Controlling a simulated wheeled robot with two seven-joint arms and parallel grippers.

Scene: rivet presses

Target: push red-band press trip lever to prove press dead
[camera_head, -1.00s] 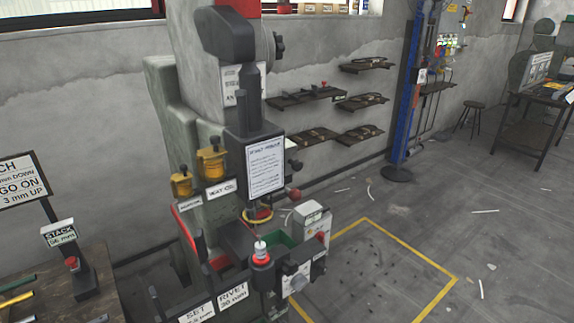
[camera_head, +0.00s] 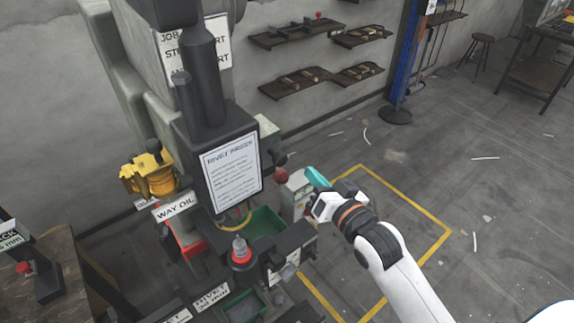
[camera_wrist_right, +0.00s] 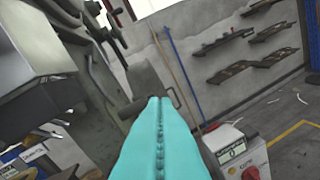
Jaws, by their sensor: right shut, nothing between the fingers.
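The rivet press (camera_head: 215,150) fills the left middle of the head view, with a printed "RIVET PRESS" card on its front. A lever with a dark red ball knob (camera_head: 281,160) sticks out at its right side; I take it to be the trip lever. My right gripper (camera_head: 315,175) is just right of the knob and slightly nearer, with a visible gap. Its teal fingers are pressed together and empty, as the right wrist view (camera_wrist_right: 157,105) also shows. The knob is not clearly seen in the wrist view. My left gripper is not in view.
A white control box (camera_head: 298,190) stands just below my right fingers; its red button shows in the wrist view. A green tray (camera_head: 265,222) and a red-collared post (camera_head: 241,252) sit at the press front. Yellow oil cups (camera_head: 150,176) are left. The yellow-marked floor is open.

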